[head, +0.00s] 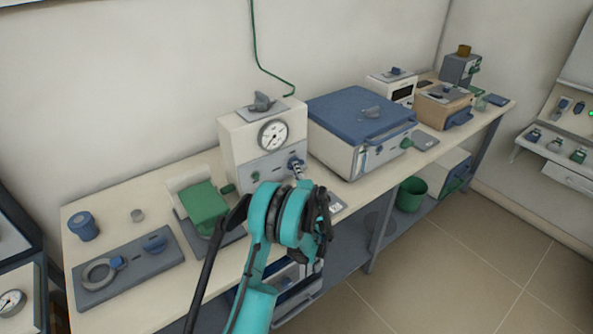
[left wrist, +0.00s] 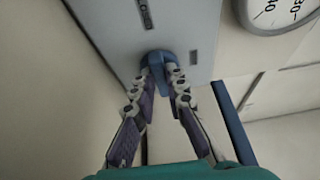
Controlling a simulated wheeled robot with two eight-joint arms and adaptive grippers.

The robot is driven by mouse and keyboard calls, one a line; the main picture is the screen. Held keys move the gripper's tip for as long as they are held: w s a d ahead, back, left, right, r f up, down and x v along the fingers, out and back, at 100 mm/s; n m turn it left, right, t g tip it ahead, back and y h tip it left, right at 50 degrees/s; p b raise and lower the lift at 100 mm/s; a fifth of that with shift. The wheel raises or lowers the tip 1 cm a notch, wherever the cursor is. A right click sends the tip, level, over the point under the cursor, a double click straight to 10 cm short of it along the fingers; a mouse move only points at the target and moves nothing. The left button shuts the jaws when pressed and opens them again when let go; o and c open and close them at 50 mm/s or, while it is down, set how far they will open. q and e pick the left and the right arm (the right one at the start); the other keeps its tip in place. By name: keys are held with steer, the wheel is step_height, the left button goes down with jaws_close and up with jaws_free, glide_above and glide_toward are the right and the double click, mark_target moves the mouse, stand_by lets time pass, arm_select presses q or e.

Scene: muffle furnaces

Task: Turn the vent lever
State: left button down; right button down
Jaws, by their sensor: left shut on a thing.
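A blue lever (head: 295,162) sits on the grey front panel of a cream box with a round gauge. It also shows in the left wrist view (left wrist: 157,60), at the panel's lower edge, near a small dark label (left wrist: 145,14) that is hard to read. My left gripper (head: 298,172) reaches the lever from the front. In the left wrist view my two fingers (left wrist: 161,76) are closed on the lever's blue handle, one on each side. My arm hides part of the box's front in the head view. My right gripper is not in view.
The gauge (head: 273,135) is just above the lever. A blue-topped furnace (head: 360,110) stands close to the right. A green block (head: 203,205) and a grey plate with a ring (head: 128,267) lie to the left. A green bin (head: 411,193) is on the shelf below.

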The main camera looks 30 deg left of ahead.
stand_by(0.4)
arm_select(q)
steer(key=c, duration=1.5)
jaws_free()
steer(key=shift+c, duration=0.2)
steer(key=shift+s+d, duration=0.1)
steer(key=v, duration=1.1)
steer(key=shift+s+d, duration=0.25)
steer(key=shift+s, duration=0.05)
